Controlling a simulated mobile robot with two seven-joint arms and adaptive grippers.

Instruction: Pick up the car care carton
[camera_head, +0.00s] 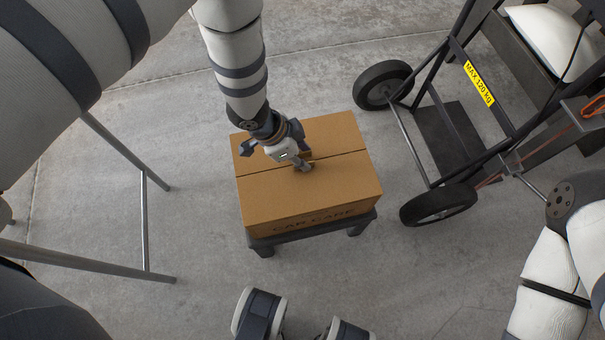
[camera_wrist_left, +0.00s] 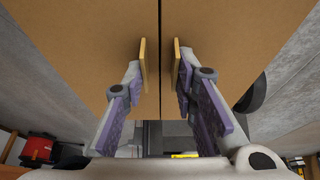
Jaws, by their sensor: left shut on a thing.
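The car care carton (camera_head: 290,195) is a brown box with a dark seam across its top and "CAR CARE" on its front face. It sits level on a low dark grey stool (camera_head: 312,232). My left gripper (camera_head: 305,162) reaches down onto the middle of the carton's top and is shut on it. In the left wrist view the carton (camera_wrist_left: 80,40) fills the upper part. My right gripper is out of view.
A hand truck (camera_head: 450,140) with black wheels and a yellow "MAX 120 KG" label stands close to the carton's right. Metal legs of a stand (camera_head: 145,220) are at the left. The concrete floor (camera_head: 200,260) between is clear.

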